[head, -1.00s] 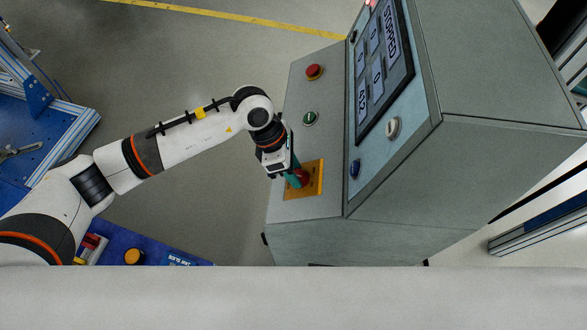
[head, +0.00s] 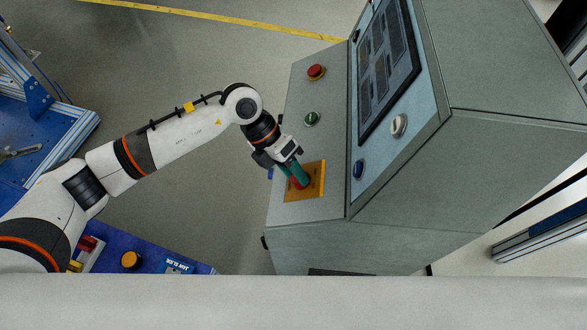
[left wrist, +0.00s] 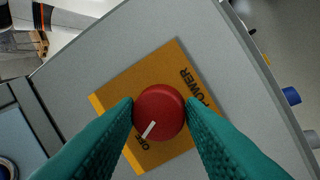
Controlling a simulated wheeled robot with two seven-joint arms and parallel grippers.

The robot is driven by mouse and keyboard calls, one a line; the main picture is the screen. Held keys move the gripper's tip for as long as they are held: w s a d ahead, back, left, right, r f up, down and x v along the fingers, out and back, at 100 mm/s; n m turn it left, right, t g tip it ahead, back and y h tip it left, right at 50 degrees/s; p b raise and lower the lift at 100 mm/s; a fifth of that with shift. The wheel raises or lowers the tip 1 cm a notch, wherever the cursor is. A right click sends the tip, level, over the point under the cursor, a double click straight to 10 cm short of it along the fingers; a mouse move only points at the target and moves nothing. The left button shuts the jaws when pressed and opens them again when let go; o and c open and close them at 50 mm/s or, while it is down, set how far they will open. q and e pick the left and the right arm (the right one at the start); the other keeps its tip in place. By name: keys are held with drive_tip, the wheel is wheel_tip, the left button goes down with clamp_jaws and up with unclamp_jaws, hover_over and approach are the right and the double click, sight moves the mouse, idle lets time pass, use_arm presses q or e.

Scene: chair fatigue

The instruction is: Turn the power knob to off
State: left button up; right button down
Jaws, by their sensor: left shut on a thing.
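The red power knob (left wrist: 159,108) sits on an orange plate (left wrist: 150,62) labelled POWER and OFF. In the left wrist view its white pointer line is at the OFF label. In the head view the knob (head: 304,184) is partly hidden by my gripper, and the plate (head: 319,178) lies on the cabinet's flat panel. My left gripper (left wrist: 160,112) is shut on the knob, with one teal finger on each side of it. It also shows in the head view (head: 298,177), its wrist tilted. My right gripper is not in view.
A red button (head: 317,72) and a green button (head: 311,118) are on the same panel. The upright face has a dark display (head: 388,65), a white knob (head: 399,125) and a blue button (head: 358,168). A blue bench (head: 50,130) stands at the left. Open floor lies between.

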use_arm(q)
drive_tip(key=shift+r+n, duration=0.1)
drive_tip(key=shift+n, duration=0.6)
drive_tip(key=o, duration=1)
drive_tip(key=shift+b+v, duration=1.35)
drive_tip(key=shift+v, duration=4.6)
drive_tip(key=shift+w+a, duration=0.1)
drive_tip(key=shift+a, duration=0.05)
